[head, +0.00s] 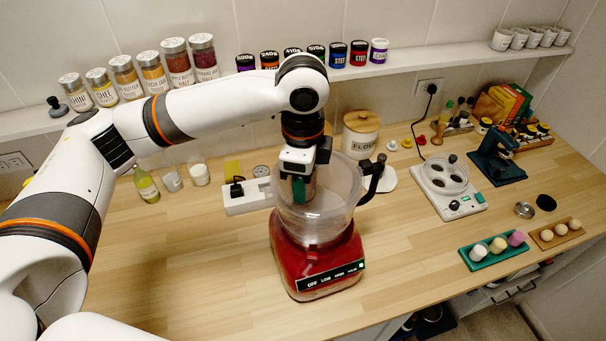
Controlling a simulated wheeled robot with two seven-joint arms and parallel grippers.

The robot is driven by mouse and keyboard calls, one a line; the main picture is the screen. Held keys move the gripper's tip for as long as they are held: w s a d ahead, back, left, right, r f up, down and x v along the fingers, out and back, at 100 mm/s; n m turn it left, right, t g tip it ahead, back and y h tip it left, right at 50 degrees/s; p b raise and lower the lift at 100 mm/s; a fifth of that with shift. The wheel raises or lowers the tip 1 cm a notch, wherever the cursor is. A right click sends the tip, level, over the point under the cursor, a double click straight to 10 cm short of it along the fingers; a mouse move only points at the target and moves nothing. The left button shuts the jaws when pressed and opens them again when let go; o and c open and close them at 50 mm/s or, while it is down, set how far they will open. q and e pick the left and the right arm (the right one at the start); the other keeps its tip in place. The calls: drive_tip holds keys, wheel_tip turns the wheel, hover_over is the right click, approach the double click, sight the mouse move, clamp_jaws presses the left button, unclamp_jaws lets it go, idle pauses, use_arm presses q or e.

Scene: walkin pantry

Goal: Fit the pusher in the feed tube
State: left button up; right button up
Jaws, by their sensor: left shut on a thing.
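The food processor has a red base (316,268) and a large clear bowl (335,205) with a dark handle at its right. My left gripper (299,186) points down over the left part of the bowl's top. It is shut on the pusher, which is mostly hidden by the fingers; a small dark green patch shows there. The feed tube is hard to make out against the clear plastic and the gripper. I cannot tell whether the pusher is inside the tube or above it. My right gripper is not in view.
A flour canister (360,137) stands behind the bowl. A white burner unit (448,187), a dark blue device (497,158) and a green tray (493,250) are at the right. A shelf (225,88) with jars runs along the wall. The counter's left front is clear.

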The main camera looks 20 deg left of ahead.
use_arm(q)
drive_tip(key=shift+f, duration=0.25)
drive_tip(key=o, duration=1.1)
drive_tip(key=shift+c, duration=0.2)
drive_tip(key=shift+r, duration=0.2)
wheel_tip(320, 180, up, 12)
drive_tip(key=b, duration=0.2)
drive_tip(key=shift+f, duration=0.15)
